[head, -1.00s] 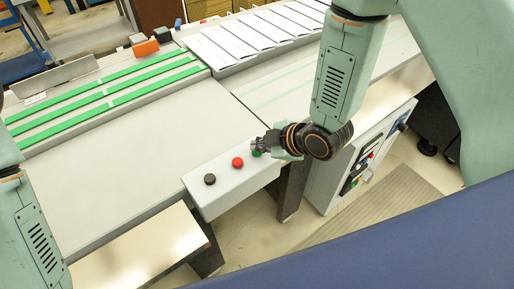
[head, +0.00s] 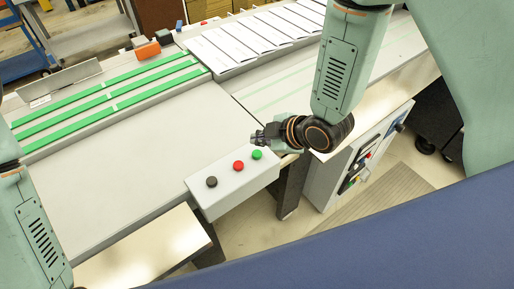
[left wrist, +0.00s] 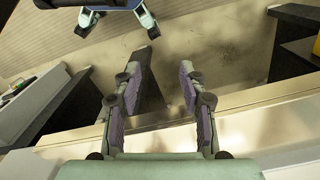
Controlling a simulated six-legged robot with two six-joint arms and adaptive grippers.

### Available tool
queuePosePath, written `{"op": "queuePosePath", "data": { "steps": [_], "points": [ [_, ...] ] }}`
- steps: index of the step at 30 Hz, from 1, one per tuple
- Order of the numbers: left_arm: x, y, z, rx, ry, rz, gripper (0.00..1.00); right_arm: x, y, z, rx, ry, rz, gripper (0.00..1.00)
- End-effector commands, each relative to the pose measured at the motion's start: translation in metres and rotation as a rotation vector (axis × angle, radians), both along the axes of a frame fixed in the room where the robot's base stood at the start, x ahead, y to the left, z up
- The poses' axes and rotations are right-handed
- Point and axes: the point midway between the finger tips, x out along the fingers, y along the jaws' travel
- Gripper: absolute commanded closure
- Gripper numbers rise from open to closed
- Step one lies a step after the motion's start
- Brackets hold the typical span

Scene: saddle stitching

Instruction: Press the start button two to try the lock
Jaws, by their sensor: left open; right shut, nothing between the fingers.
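A light grey button box (head: 236,187) sits at the front edge of the machine table. On its top are a black button (head: 211,182), a red button (head: 238,166) and a green button (head: 257,155) in a row. My right gripper (head: 255,137) is shut and empty, just behind and above the green button, with a small gap in the picture. The green button is fully visible. My left gripper is outside the head view. In the left wrist view my left gripper (left wrist: 158,95) is open and empty, above a pale ledge and the floor.
Green belts (head: 110,97) run along the table at the back left, with an orange block (head: 147,50) beyond them. White printed sheets (head: 255,40) lie in a row at the back. A control panel (head: 362,165) stands to the right. The grey tabletop (head: 120,165) is clear.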

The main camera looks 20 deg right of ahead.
Motion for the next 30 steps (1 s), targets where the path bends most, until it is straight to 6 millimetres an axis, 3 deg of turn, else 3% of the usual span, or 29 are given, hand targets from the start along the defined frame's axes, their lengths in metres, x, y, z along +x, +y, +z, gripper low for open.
{"op": "queuePosePath", "data": {
  "steps": [9, 30],
  "points": [
    [0.000, 0.000, 0.023, 0.000, 0.000, 0.000, 0.58, 0.000, 0.000, 0.027, 0.000, 0.000, 0.000, 1.00],
    [0.000, 0.000, 0.021, 0.000, 0.000, 0.000, 0.58, 0.000, 0.000, 0.024, 0.000, 0.000, 0.000, 1.00]
  ]
}}
